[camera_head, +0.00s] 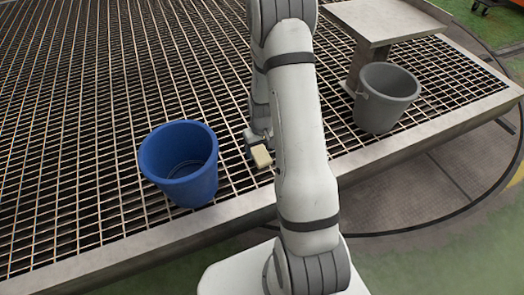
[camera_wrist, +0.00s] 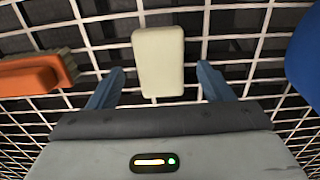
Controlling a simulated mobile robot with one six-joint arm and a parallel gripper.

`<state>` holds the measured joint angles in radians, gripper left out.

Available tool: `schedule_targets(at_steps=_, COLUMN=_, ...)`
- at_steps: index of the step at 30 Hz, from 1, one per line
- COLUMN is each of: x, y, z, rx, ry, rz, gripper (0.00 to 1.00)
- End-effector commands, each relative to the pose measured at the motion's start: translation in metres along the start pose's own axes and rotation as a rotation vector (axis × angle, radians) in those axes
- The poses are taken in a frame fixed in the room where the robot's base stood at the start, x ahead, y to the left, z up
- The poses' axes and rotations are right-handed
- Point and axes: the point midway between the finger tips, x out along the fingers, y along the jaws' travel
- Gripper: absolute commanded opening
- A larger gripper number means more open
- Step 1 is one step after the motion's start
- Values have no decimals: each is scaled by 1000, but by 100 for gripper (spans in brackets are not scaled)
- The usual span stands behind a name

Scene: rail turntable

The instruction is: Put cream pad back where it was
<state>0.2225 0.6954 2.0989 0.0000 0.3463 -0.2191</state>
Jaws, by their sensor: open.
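The cream pad (camera_wrist: 158,62) is a small rounded block. In the wrist view it is over the metal grating, between and slightly ahead of my open fingertips, with a gap on each side. In the head view the cream pad (camera_head: 261,156) shows just left of my forearm, by my gripper (camera_head: 256,143). My gripper (camera_wrist: 160,76) is open, its two blue fingers apart and not touching the pad. I cannot tell the exact height of the fingers above the grating.
A blue bucket (camera_head: 180,165) stands left of my gripper on the grating; its side (camera_wrist: 306,60) shows at the wrist view's right. An orange brush (camera_wrist: 32,74) lies at the left there. A grey bucket (camera_head: 385,98) stands right of my arm, near a metal stand (camera_head: 385,20).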

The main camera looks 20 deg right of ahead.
Motion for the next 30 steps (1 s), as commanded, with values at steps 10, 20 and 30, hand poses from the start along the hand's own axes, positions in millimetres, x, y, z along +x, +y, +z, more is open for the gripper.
schedule_targets(at_steps=10, x=-77, y=0, z=0, rx=0, ry=2, rz=0, gripper=74)
schedule_targets(at_steps=20, x=-116, y=-9, z=5, rx=-3, ry=10, rz=2, gripper=74)
schedule_targets(at_steps=30, x=-234, y=-60, z=71, rx=-6, ry=57, rz=6, gripper=74)
